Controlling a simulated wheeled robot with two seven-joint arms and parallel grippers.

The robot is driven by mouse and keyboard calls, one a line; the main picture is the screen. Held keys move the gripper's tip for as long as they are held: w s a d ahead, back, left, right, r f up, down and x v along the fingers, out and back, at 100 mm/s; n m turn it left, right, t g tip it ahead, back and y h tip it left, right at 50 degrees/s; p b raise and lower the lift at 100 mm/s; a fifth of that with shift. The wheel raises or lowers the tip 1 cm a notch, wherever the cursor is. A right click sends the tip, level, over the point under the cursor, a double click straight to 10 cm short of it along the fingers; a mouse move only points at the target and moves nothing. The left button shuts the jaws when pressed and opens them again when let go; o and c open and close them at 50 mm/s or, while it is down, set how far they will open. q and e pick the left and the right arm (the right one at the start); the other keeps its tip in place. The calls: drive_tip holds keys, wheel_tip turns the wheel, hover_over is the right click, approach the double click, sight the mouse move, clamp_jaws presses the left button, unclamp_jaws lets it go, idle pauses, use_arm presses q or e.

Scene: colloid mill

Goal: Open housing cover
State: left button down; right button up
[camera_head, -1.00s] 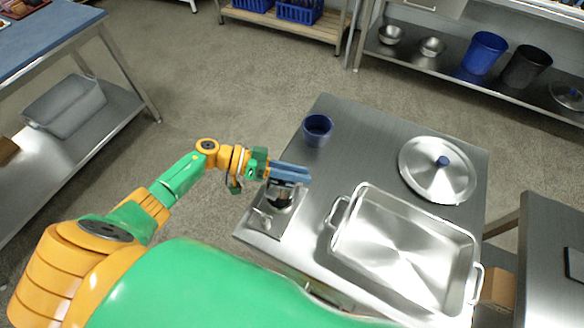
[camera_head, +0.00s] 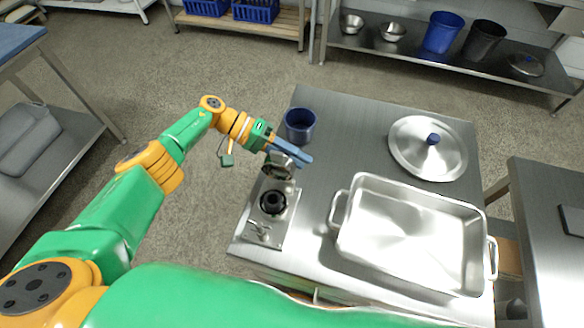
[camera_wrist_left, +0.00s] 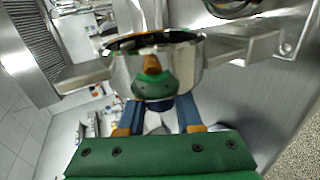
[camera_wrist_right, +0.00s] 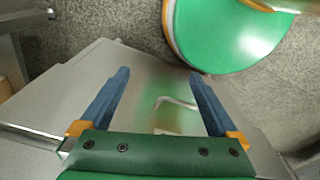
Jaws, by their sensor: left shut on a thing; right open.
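The mill (camera_head: 264,224) stands at the left edge of the steel table. Its dark round inside (camera_head: 273,202) shows from above. The metal housing cover (camera_head: 279,166) is tilted up behind that opening, at the mill's far side. My left gripper (camera_head: 300,155) is shut at the cover; its blue fingers hide part of it. In the left wrist view the cover is a shiny round metal body (camera_wrist_left: 150,66) just beyond the fingers, mirroring the green gripper. My right gripper (camera_wrist_right: 160,95) is open and empty in the right wrist view, above a grey surface.
A large steel pan (camera_head: 410,235) with handles stands right of the mill. A dark blue cup (camera_head: 299,126) stands close behind my left gripper. A round lid with a blue knob (camera_head: 428,148) lies at the back right. The table's middle back is clear.

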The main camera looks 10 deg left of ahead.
use_arm(q)
drive_tip(key=f+n+g+b, duration=0.1)
drive_tip(key=b, duration=0.4)
drive_tip(key=shift+w, duration=0.35)
use_arm(e)
wheel_tip(320, 180, down, 6)
drive_tip(key=shift+f, duration=0.25)
use_arm(q)
drive_tip(key=shift+g, duration=0.3)
drive_tip(key=c, duration=0.6)
unclamp_jaws()
